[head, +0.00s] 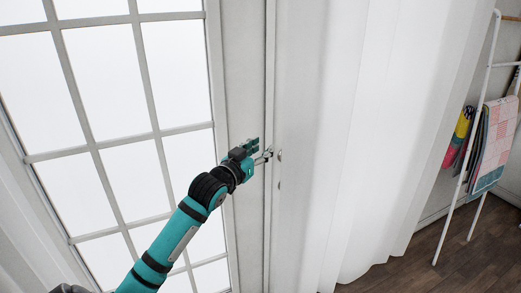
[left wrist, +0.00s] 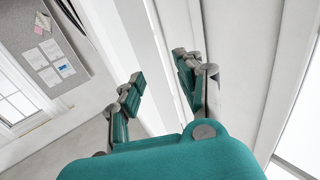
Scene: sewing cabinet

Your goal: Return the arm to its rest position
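My left arm, teal and black, reaches up from the bottom left in the head view. Its gripper (head: 262,150) is in front of the white frame beside the paned glass door, close to a small metal fitting (head: 280,156). I cannot tell whether they touch. In the left wrist view the gripper's two teal fingers (left wrist: 160,82) stand apart with nothing held between them. Pale upright frame edges show behind them. My right gripper is in neither view.
The paned glass door (head: 112,82) fills the left. A white curtain (head: 372,110) hangs right of the frame. A white ladder rack (head: 467,150) with cloths (head: 494,140) stands far right on a wooden floor (head: 425,265). A grey pinboard (left wrist: 58,52) shows in the left wrist view.

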